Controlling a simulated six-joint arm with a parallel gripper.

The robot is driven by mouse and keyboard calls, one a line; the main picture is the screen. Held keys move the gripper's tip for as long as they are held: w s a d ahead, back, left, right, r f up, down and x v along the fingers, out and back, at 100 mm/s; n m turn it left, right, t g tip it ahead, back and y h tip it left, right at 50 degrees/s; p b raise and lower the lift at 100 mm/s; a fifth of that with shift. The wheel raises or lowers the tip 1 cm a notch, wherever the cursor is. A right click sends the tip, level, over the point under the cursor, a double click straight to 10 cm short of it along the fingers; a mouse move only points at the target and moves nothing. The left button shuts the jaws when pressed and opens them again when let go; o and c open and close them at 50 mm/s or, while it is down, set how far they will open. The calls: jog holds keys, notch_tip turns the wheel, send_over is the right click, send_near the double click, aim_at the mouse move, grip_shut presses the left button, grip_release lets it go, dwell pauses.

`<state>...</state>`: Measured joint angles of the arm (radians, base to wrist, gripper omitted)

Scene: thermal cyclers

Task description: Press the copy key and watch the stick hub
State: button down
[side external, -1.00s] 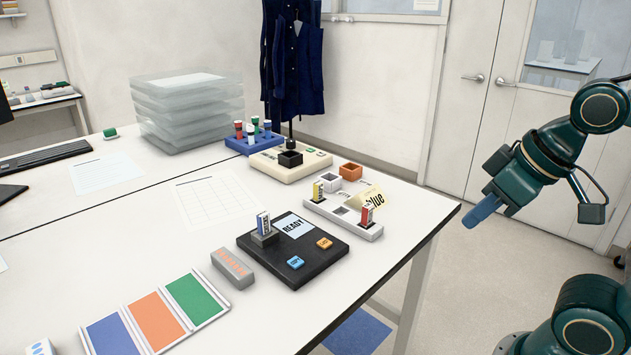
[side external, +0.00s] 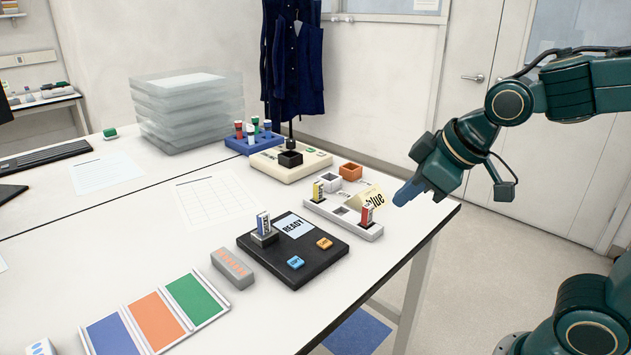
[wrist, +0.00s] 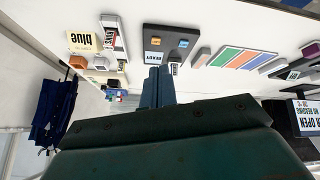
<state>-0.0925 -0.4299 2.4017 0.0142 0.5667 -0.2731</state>
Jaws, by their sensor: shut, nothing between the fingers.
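The stick hub (side external: 270,262) is a dark box on the white table, with a pale screen (side external: 294,225) reading "READY". A blue-and-white stick (side external: 263,223) stands upright in its raised socket. A blue key (side external: 296,262), whose small lettering looks like "COPY", and an orange key (side external: 324,243) sit on its top. My gripper (side external: 404,195) is shut and empty, above the table's right edge, right of the hub and apart from it. In the wrist view the shut fingers (wrist: 156,86) point toward the hub (wrist: 204,37), with the blue key (wrist: 183,43) visible.
A grey labelled block (side external: 233,268) and a three-coloured tray (side external: 219,297) lie left of the hub. A beige device (side external: 269,166) stands behind.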

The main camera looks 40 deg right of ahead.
jog(key=w+a+f+n, duration=0.2)
jog(key=w+a+n, duration=0.1)
jog(key=w, duration=0.5)
jog(key=n+t+y, duration=0.2)
jog(key=n, duration=0.2)
send_over(300, 263)
notch_tip(300, 263, down, 4)
jog(key=shift+f, duration=0.25)
jog(key=shift+f, duration=0.1)
jog(key=shift+h, duration=0.3)
jog(key=shift+f, duration=4.3)
jog(key=shift+s+f, duration=0.1)
jog(key=shift+f, duration=0.75)
jog(key=shift+r, duration=0.8)
jog(key=shift+r, duration=0.2)
